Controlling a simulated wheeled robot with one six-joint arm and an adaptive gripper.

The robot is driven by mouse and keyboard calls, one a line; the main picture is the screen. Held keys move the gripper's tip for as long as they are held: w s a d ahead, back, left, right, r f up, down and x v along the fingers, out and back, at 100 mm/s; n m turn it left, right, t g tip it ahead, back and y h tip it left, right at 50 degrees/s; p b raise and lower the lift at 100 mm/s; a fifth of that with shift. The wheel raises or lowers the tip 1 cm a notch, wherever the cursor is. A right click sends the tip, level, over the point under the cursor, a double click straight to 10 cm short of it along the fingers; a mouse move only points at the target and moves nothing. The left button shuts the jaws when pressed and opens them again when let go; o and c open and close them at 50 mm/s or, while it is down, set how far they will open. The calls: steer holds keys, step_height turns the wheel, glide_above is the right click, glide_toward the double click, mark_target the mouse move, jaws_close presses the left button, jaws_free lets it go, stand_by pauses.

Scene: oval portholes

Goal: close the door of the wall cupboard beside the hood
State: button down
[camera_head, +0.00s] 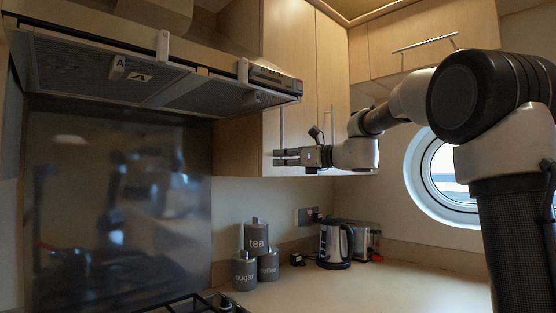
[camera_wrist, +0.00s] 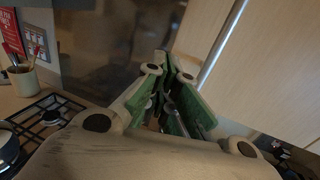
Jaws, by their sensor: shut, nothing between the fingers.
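The wall cupboard beside the hood has pale wood doors. Its left door (camera_head: 289,60), next to the hood (camera_head: 105,78), carries a vertical bar handle (camera_head: 281,126). This door looks flush or nearly so with the door to its right; a small gap cannot be ruled out. In the wrist view the pale door (camera_wrist: 262,70) fills the right side, with the bar handle (camera_wrist: 221,47) running up it. My gripper (camera_head: 276,157) is shut and empty in front of the door's lower part, near the handle's lower end. Whether it touches the door cannot be told.
Tea, sugar and coffee canisters (camera_head: 256,237), a kettle (camera_head: 335,244) and a toaster (camera_head: 367,240) stand on the worktop (camera_head: 400,284) below. A hob (camera_wrist: 48,118) lies below the hood. An oval porthole (camera_head: 441,178) is at the right. The air under the cupboard is clear.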

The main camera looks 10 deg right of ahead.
steer(key=s+d, duration=0.5)
steer(key=s, duration=0.2)
steer(key=s+d+f+n+g+h, duration=0.25)
steer(key=f+n, duration=0.55)
steer(key=f, duration=0.4)
steer(key=s+d+f+n+g+h, duration=0.25)
steer(key=s+f+n, duration=0.25)
steer(key=s+f, duration=0.25)
steer(key=s+d+f+n+g+h, duration=0.2)
steer(key=s+d+f+n+h, duration=0.3)
steer(key=s, duration=0.3)
steer(key=s+d+f+n+h, duration=0.1)
steer(key=s+d+f+n, duration=0.1)
steer(key=s, duration=0.5)
steer(key=s+d+f+n+h, duration=0.2)
steer(key=s+d+f+n, duration=0.1)
steer(key=s+n, duration=0.3)
steer(key=shift+s+d+f+h, duration=0.3)
steer(key=shift+s+f, duration=0.35)
steer(key=shift+s, duration=0.3)
